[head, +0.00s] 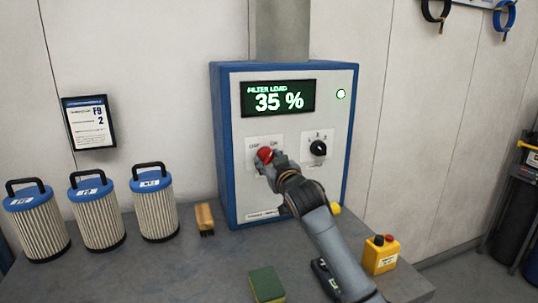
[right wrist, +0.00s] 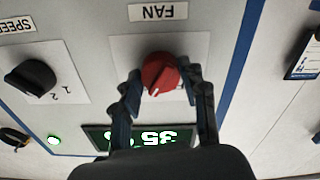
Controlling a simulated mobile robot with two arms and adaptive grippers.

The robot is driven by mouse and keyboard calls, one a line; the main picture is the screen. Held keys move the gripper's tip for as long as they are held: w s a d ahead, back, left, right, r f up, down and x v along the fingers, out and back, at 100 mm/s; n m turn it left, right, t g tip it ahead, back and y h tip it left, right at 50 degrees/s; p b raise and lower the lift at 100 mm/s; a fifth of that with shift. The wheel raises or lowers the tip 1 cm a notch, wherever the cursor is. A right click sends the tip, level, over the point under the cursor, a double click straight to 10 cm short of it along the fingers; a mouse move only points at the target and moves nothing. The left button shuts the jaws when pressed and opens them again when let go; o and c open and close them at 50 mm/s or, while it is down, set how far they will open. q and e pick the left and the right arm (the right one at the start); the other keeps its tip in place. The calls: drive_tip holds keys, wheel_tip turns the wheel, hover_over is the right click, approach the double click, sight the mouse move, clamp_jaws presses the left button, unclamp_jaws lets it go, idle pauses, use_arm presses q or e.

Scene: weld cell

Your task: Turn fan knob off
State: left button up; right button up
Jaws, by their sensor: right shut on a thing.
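The red fan knob (head: 265,154) is on the front of a blue and grey control box (head: 228,165), left of the black speed knob (head: 318,148). In the right wrist view, which is upside down, the red knob (right wrist: 163,73) sits beside the FAN label (right wrist: 158,12). My right gripper (right wrist: 163,80) is shut on it, with one finger on each side. Its white pointer mark shows between the fingers; the position labels are partly hidden. In the head view my right gripper (head: 269,160) reaches the knob from the lower right. My left gripper is not in view.
The box's display (head: 278,98) reads filter load 35 %, with a lit lamp (head: 341,94) beside it. Several filter cartridges (head: 100,215) stand at left. A brush (head: 204,218), a sponge (head: 266,284) and a yellow button box (head: 381,256) are on the bench.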

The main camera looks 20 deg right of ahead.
drive_tip(key=n+p, duration=0.1)
drive_tip(key=n, duration=0.1)
drive_tip(key=n+p, duration=0.1)
drive_tip(key=p, duration=0.1)
drive_tip(key=shift+r+n, duration=0.2)
drive_tip(key=shift+n, duration=0.2)
drive_tip(key=n+p, duration=0.2)
drive_tip(key=n, duration=0.1)
drive_tip(key=shift+d+n+p, duration=0.1)
drive_tip(key=shift+n+p, duration=0.2)
drive_tip(key=shift+p, duration=0.05)
drive_tip(key=n+p, duration=0.2)
drive_tip(key=n, duration=0.2)
drive_tip(key=shift+p, duration=0.4)
drive_tip(key=shift+f+n+p, duration=0.1)
drive_tip(key=shift+n+p, duration=0.7)
drive_tip(key=shift+n, duration=0.9)
drive_tip(key=o, duration=1.2)
drive_tip(key=shift+c, duration=0.2)
drive_tip(key=shift+s, duration=0.1)
drive_tip(key=s, duration=1.1)
drive_tip(key=shift+s+d, duration=0.2)
drive_tip(key=shift+s, duration=0.2)
